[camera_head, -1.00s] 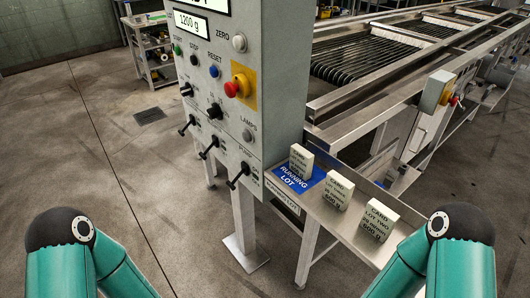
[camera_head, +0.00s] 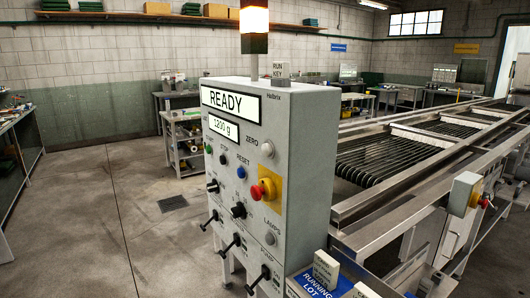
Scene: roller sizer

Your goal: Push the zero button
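The zero button (camera_head: 267,149) is a round whitish-grey knob on the upper right of the control panel's face, beside the label "ZERO". The control panel (camera_head: 311,150) is a grey box whose upper display (camera_head: 231,102) reads "READY". The smaller display (camera_head: 224,128) below it reads "1200 g". Nothing covers the button. Neither of my grippers is in the head view.
A red emergency knob (camera_head: 262,191) on a yellow plate sits below the zero button, and a blue reset button (camera_head: 241,173) is to its left. Several levers stick out below. A roller conveyor (camera_head: 400,150) runs behind the panel. Open floor (camera_head: 120,210) lies left.

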